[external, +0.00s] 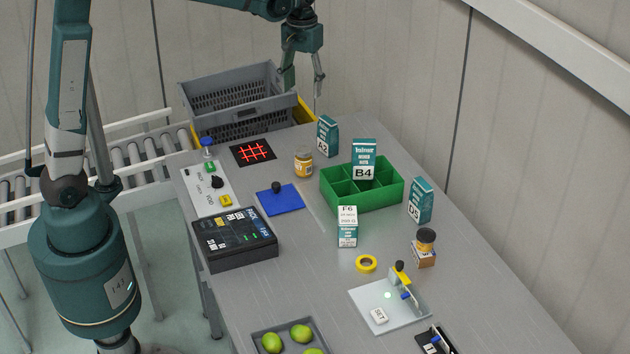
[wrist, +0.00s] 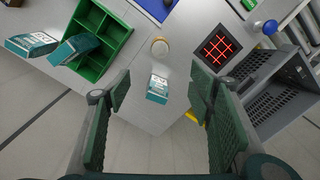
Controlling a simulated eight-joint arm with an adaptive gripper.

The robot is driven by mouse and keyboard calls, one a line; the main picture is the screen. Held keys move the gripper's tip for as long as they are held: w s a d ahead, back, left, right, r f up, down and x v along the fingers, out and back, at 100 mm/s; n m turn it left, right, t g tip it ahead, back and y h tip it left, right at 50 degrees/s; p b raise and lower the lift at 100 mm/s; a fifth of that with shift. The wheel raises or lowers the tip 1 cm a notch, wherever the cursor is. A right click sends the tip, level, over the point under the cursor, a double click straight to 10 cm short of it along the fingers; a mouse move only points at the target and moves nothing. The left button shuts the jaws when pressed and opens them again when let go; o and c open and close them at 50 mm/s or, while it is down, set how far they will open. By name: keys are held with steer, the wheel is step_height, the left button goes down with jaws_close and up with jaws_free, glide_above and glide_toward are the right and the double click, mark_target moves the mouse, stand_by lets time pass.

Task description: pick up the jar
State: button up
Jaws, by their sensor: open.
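A small jar (external: 303,162) with a yellowish label and a pale lid stands upright on the grey table, left of the green divided bin. In the wrist view the jar (wrist: 160,47) shows from above, near the top middle. A second small jar (external: 426,237), with a dark lid, sits on a little brown box at the right. My gripper (external: 303,85) is open and empty, high above the table's far end near the grey crate. In the wrist view its fingers (wrist: 158,84) are spread wide, with the jar beyond them.
The teal A2 box (external: 327,136) stands close to the jar, on its right. The green bin (external: 361,198) holds the B4 box (external: 364,158). A red-grid panel (external: 253,152) and a blue mat (external: 280,200) lie left of the jar. The grey crate (external: 240,100) stands behind.

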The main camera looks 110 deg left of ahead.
mark_target(303, 148)
step_height(303, 148, down, 22)
steer(key=shift+f, duration=0.15)
steer(key=shift+f, duration=1.3)
steer(key=shift+f, duration=0.1)
steer(key=shift+f, duration=2.5)
steer(key=shift+c, duration=0.7)
steer(key=c, duration=1)
